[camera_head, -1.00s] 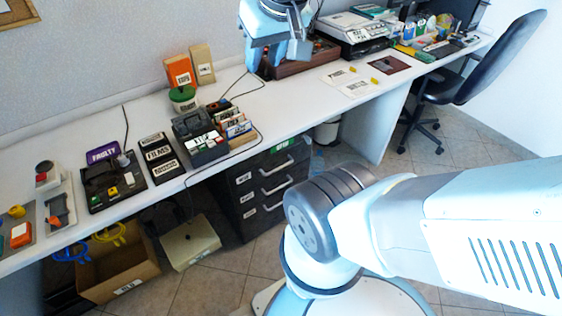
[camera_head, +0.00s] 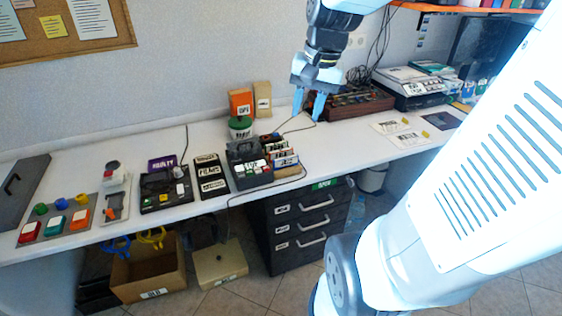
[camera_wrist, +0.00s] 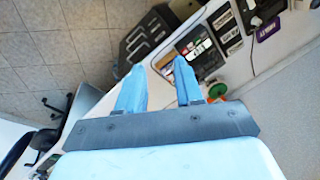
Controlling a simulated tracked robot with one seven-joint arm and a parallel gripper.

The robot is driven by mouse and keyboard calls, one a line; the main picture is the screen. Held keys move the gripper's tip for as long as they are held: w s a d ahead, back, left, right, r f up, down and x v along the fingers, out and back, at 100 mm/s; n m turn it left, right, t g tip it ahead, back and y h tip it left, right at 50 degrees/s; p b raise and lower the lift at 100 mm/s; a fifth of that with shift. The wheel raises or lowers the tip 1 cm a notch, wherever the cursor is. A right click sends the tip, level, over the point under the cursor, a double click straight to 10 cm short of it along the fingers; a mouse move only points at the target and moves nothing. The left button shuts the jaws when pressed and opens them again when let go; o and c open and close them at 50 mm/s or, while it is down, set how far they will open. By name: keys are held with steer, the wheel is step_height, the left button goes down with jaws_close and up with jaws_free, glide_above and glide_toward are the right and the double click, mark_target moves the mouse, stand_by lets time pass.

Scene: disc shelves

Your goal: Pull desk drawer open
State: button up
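The black desk drawer unit (camera_head: 262,240) stands under the white desk in the head view, with several drawers that have light bar handles. Its drawers look shut. The upper handle (camera_head: 317,204) faces the room. My gripper (camera_head: 309,108) is above the desk, well above and behind the drawer unit's front, with its blue fingers apart and nothing between them. In the wrist view my gripper (camera_wrist: 160,82) is open, and the drawer unit (camera_wrist: 146,40) shows beyond the fingers, tilted in the picture.
The white desk (camera_head: 345,148) carries a card box (camera_head: 248,165), an orange box (camera_head: 241,103), a brown wooden device (camera_head: 362,102) and button panels. A cardboard box (camera_head: 150,275) and a beige case (camera_head: 219,264) stand on the floor left of the drawers.

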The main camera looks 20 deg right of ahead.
steer(key=w+d+f+m+g+y, duration=0.1)
steer(key=w+d+f+m+y, duration=0.2)
steer(key=w+d+f+m, duration=0.45)
steer(key=w+d+f+m+g+y, duration=0.1)
steer(key=w+d+f+m+y, duration=0.2)
steer(key=f, duration=0.7)
steer(key=w+d+f+m+y, duration=0.4)
steer(key=d+f+m, duration=0.2)
steer(key=f, duration=0.2)
steer(key=s+d+f+m+t+y, duration=0.1)
steer(key=d+f+m+t+y, duration=0.15)
steer(key=f+m, duration=0.4)
steer(key=d+f+m+t+y, duration=0.1)
steer(key=d+f+m+t, duration=0.2)
steer(key=f, duration=0.6)
steer(key=m+t, duration=0.8)
steer(key=m, duration=0.3)
glide_toward(317, 206)
steer(key=x, duration=1)
steer(key=shift+w+f, duration=0.15)
steer(key=shift+f, duration=0.15)
steer(key=shift+c, duration=0.5)
jaws_close()
